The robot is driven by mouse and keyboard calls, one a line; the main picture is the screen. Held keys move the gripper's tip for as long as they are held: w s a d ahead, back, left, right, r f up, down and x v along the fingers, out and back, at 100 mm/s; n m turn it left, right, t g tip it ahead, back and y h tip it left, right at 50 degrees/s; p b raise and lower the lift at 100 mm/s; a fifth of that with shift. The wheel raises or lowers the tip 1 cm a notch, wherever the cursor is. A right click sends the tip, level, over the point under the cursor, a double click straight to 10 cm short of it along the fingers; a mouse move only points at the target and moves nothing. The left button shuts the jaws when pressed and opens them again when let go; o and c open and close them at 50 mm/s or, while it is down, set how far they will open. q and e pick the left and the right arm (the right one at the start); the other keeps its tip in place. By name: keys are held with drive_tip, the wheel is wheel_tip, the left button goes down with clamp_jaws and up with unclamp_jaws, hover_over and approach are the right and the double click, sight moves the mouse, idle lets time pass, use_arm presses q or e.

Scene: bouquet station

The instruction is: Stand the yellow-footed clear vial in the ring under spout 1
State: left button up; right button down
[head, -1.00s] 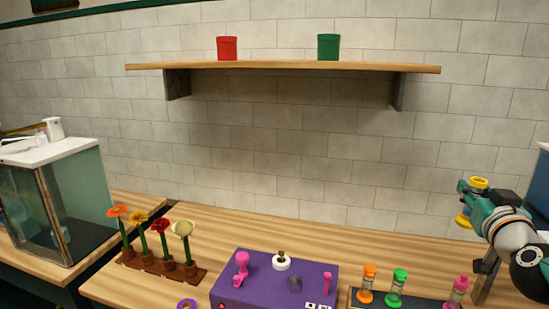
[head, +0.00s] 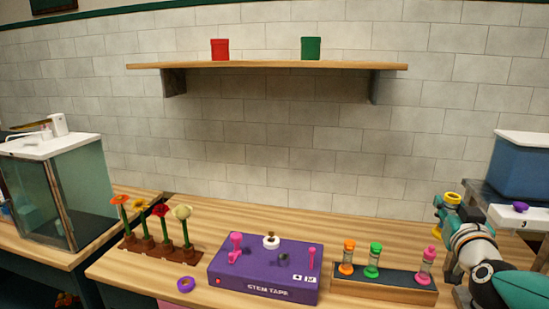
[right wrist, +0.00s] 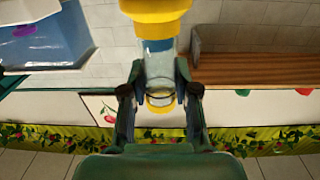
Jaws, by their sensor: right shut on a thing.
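The yellow-footed clear vial (right wrist: 158,68) is between the fingers of my right gripper (right wrist: 160,95) in the right wrist view, with a wide yellow end at the top of the picture and a yellow rim lower down. In the head view my right gripper (head: 447,214) holds it up at the right, and the vial's yellow end (head: 452,198) shows above the gripper. A blue tank (head: 527,167) stands at the far right, with a small purple part (head: 520,206) in front of it. I cannot make out spout 1 or its ring. My left gripper is not in view.
A rack (head: 385,288) holds orange, green and pink vials left of my right arm. A purple stem tape machine (head: 262,270), a purple ring (head: 186,285) and a flower holder (head: 160,250) are farther left. A shelf (head: 270,66) carries red and green pots.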

drive_tip(key=w+a+f+y, duration=0.1)
drive_tip(key=a+f, duration=0.2)
drive_tip(key=f, duration=0.7)
drive_tip(key=w+a+f, duration=0.1)
drive_tip(key=a+f, duration=0.3)
drive_tip(key=f, duration=0.5)
drive_tip(key=s+a+f+n+y, duration=0.2)
drive_tip(key=s+a+f, duration=0.3)
drive_tip(key=f, duration=0.2)
drive_tip(key=s+a+f+n+y, duration=0.1)
drive_tip(key=s+a+f+y, duration=0.1)
drive_tip(key=s+a+f, duration=0.4)
wheel_tip(320, 180, down, 11)
drive_tip(key=w+d+b, duration=0.1)
drive_tip(key=b, duration=0.8)
drive_tip(key=shift+w+t+b, duration=0.15)
drive_tip(key=shift+t+b, duration=0.15)
drive_tip(key=shift+r, duration=0.15)
